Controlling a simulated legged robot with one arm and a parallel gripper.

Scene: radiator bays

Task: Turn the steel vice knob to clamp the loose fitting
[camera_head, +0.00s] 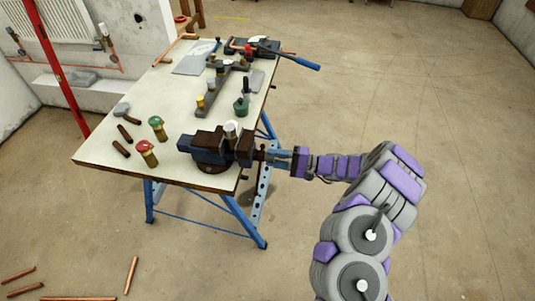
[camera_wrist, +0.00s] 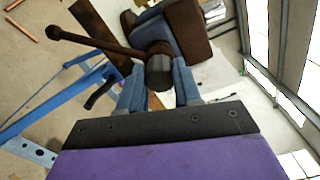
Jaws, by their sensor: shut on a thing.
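The blue and brown vice (camera_head: 212,147) sits at the near right corner of the workbench. A light cylindrical fitting (camera_head: 231,130) stands upright at its jaws; I cannot tell if it is gripped. The dark steel vice knob (camera_wrist: 159,70) shows in the wrist view, with a brown handle bar (camera_wrist: 92,44) running from it to the upper left and ending in a ball. My gripper (camera_head: 272,158) reaches in from the right at the vice's screw end. Its two blue-grey fingers (camera_wrist: 158,88) are shut on the knob, one on each side. The vice body (camera_wrist: 180,28) lies just beyond.
Blue legs (camera_head: 240,232) stand below. The floor at right is clear.

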